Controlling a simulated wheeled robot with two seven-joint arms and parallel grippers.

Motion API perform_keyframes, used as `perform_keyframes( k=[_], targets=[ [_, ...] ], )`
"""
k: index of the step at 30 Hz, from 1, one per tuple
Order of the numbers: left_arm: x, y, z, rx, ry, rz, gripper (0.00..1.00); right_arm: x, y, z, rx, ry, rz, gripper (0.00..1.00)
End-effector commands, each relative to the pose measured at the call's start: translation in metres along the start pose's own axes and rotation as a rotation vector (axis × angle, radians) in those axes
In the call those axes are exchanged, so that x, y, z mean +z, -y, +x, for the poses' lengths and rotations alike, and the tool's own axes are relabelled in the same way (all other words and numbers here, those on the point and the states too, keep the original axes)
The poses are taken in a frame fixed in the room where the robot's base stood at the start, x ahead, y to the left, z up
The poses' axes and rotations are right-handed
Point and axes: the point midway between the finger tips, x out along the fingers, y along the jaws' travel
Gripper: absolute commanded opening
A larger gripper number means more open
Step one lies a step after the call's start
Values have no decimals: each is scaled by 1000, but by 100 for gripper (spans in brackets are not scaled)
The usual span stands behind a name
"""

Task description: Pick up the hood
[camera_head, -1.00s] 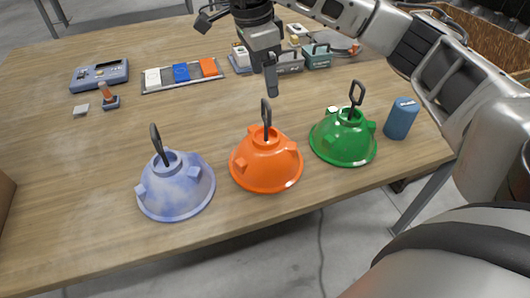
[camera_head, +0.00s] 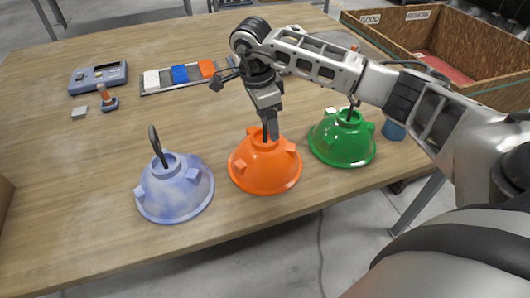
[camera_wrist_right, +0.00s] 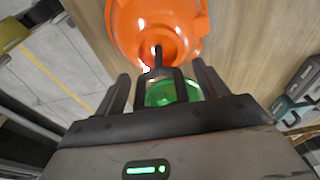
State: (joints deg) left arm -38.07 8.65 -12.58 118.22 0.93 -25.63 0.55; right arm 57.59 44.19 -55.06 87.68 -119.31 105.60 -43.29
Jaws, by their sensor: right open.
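Three hoods stand on the wooden table in the head view: a mottled blue one (camera_head: 172,192), an orange one (camera_head: 264,168) and a green one (camera_head: 342,142). Each has a dark upright handle on top. My right gripper (camera_head: 270,128) is at the orange hood's handle and hides its upper part. In the right wrist view, the orange hood (camera_wrist_right: 155,25) is beyond the open right gripper (camera_wrist_right: 163,88). The handle loop (camera_wrist_right: 160,75) stands between its fingers, with green showing through it. The hood rests on the table. My left gripper is out of view.
A blue cylinder (camera_head: 393,130), partly hidden by my right arm, stands right of the green hood. A tray of coloured blocks (camera_head: 181,78) and a blue-grey box (camera_head: 98,77) lie farther back. A wooden crate (camera_head: 470,95) is at the right.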

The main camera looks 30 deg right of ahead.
Motion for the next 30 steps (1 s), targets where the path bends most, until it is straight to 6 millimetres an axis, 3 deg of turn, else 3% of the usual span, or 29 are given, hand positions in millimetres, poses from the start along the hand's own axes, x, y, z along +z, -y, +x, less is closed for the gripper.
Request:
perform_keyframes(
  k=[4,9,12,23,30],
  targets=[
    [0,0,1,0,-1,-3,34,0,0,0,0,0,1,70],
    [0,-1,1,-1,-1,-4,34,0,0,0,0,0,1,23],
    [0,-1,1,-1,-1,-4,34,0,0,0,0,0,1,0],
    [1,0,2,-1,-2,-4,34,-1,1,-5,-3,1,2,0],
    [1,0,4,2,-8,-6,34,-4,1,-21,-4,0,2,0]
  ],
)
